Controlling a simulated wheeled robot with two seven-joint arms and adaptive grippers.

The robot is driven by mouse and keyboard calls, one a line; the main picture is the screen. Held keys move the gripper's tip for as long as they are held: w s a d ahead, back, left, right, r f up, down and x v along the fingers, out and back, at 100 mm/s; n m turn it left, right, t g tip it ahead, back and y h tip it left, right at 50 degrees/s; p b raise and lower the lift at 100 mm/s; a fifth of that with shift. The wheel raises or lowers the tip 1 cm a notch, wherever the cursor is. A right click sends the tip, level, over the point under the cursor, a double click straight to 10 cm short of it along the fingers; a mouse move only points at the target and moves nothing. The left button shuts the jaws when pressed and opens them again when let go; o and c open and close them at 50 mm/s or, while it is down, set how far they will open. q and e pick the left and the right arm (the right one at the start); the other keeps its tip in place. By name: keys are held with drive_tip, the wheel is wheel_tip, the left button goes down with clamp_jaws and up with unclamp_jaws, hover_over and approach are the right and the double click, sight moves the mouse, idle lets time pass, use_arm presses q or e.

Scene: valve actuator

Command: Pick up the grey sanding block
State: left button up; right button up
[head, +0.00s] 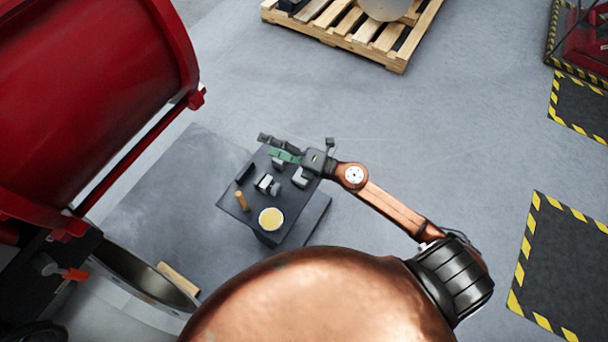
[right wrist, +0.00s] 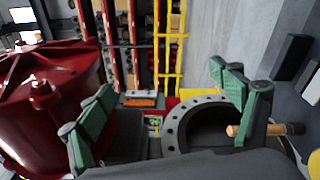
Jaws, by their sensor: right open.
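Several small items lie on a dark tabletop (head: 228,201) in the head view. A grey block (head: 300,177) near its right edge may be the sanding block, but I cannot tell for sure; another light grey piece (head: 267,184) lies left of it. My right gripper (head: 278,149) reaches over the table's far edge, beyond these pieces. In the right wrist view its green-padded fingers (right wrist: 165,115) are wide apart with nothing between them. My left gripper is not in view.
A yellow round item (head: 271,218), a wooden-handled tool (head: 241,200) and a dark block (head: 245,172) share the tabletop. A large red machine (head: 85,90) stands at left. A wooden pallet (head: 360,35) lies at the back. Floor right of the table is clear.

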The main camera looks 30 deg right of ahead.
drive_tip(key=s+a+f+n+g+h, duration=0.1)
drive_tip(key=s+f+n+g, duration=0.1)
drive_tip(key=f+n+g, duration=0.25)
drive_tip(key=s+a+f+n+g, duration=0.2)
drive_tip(key=f+n+g, duration=0.1)
drive_tip(key=f+n, duration=0.3)
drive_tip(key=d+f+n+g+h, duration=0.1)
drive_tip(key=d+f+h, duration=0.1)
drive_tip(key=d, duration=0.2)
drive_tip(key=d+f+h, duration=0.3)
drive_tip(key=d, duration=0.2)
drive_tip(key=d+f+n+g+h, duration=0.1)
drive_tip(key=d+f+h, duration=0.1)
drive_tip(key=d, duration=0.3)
drive_tip(key=shift+w+d+f+n+g+h+b, duration=0.1)
drive_tip(key=shift+w+f+n+g+h+b, duration=0.25)
drive_tip(key=shift+f, duration=0.2)
drive_tip(key=shift+w+d+f, duration=0.15)
drive_tip(key=shift+w+f, duration=0.05)
drive_tip(key=shift+f, duration=0.65)
drive_tip(key=x, duration=0.2)
drive_tip(key=b+x, duration=0.1)
drive_tip(key=x, duration=0.1)
drive_tip(key=b+x, duration=0.1)
drive_tip(key=x, duration=0.1)
drive_tip(key=shift+d+f, duration=0.15)
drive_tip(key=shift+d, duration=0.2)
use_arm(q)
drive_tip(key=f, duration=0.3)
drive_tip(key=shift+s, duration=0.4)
